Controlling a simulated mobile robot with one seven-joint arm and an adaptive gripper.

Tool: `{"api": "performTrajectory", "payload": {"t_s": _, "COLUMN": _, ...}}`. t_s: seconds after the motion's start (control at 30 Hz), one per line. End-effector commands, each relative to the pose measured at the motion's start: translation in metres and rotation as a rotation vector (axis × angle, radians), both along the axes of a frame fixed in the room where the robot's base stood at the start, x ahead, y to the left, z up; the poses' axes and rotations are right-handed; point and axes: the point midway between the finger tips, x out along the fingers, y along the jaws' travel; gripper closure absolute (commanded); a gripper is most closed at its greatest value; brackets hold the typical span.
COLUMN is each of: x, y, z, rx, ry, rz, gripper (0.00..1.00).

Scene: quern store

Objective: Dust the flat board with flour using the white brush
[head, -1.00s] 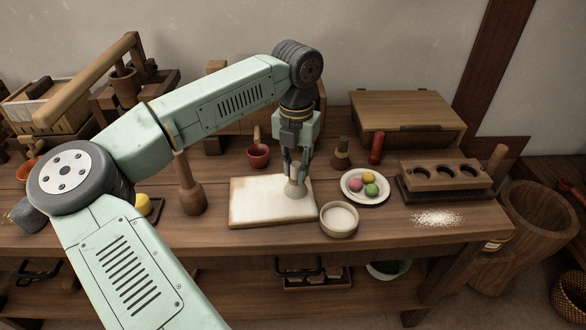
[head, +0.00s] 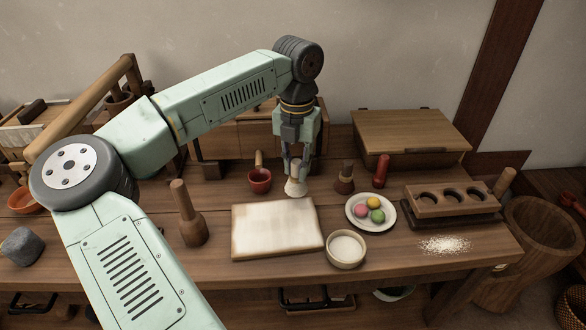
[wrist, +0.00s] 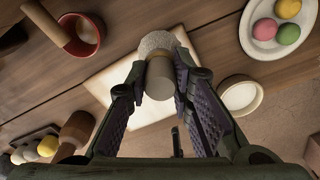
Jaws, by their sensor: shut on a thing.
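My gripper (head: 296,172) is shut on the white brush (head: 296,188), which points bristles down at the back right corner of the flat board (head: 262,236). In the wrist view the brush (wrist: 160,76) sits between the fingers, with its pale bristles past the board's edge. Whether the bristles touch anything is unclear. The board (wrist: 108,84) lies flat, its top mostly whitish with browner edges. A small bowl of white flour (head: 346,247) stands at the board's front right; it also shows in the wrist view (wrist: 240,96).
A plate (head: 360,220) with coloured sweets is right of the board. A red cup (head: 260,182), a dark-handled brush (head: 344,180) and a red cylinder (head: 381,172) stand behind. A wooden mallet (head: 190,220) is left. Spilled flour (head: 444,245) lies near a wooden mould (head: 450,200).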

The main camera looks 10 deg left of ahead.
Motion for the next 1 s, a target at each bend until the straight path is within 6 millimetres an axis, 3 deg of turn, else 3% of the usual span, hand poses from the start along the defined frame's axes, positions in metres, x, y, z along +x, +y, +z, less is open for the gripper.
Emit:
{"api": "performTrajectory", "payload": {"t_s": 0.43, "x": 0.003, "y": -0.011, "z": 0.042, "rx": 0.001, "ry": 0.000, "rz": -0.009, "gripper": 1.00}}
{"api": "performTrajectory", "payload": {"t_s": 1.0, "x": 0.003, "y": -0.012, "z": 0.043, "rx": 0.000, "ry": 0.000, "rz": -0.010, "gripper": 1.00}}
